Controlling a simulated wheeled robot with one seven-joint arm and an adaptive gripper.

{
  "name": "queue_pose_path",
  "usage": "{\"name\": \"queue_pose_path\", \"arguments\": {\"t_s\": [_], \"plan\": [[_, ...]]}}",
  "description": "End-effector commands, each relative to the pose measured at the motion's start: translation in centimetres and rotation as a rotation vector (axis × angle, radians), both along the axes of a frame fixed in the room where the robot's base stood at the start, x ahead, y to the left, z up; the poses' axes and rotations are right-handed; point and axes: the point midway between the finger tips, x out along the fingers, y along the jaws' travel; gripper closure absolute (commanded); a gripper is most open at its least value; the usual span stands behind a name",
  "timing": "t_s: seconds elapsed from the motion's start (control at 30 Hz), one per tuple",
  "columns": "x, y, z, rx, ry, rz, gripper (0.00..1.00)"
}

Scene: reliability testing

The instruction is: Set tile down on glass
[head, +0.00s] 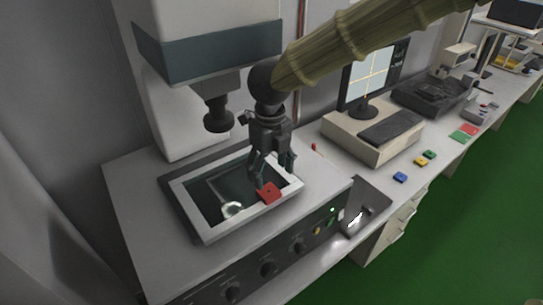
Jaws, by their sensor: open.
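A red tile (268,193) lies at the right front part of the glass (205,200), close to or partly over its pale frame (214,233); I cannot tell exactly how much rests on the frame. My gripper (271,178) points down just above and behind the tile. Its fingers are apart, one on each side, and the tile is not clasped. Whether a fingertip touches the tile is not clear.
A round lens (218,119) hangs over the glass, left of my gripper. A knobbed panel (268,268) fronts the instrument.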

Motion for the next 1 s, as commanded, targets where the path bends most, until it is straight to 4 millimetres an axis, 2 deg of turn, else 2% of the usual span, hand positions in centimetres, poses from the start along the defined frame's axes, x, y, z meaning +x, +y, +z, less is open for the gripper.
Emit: {"name": "queue_pose_path", "arguments": {"t_s": [0.4,0.6,0.9,1.0], "plan": [[0.0,0.1,-5.3,0.000,0.003,0.004,0.30],[-0.1,0.1,-6.4,0.002,0.003,0.003,0.30],[-0.1,0.1,-6.6,0.002,0.003,0.003,0.30],[0.0,0.1,-6.5,0.002,0.002,0.003,0.47]]}}
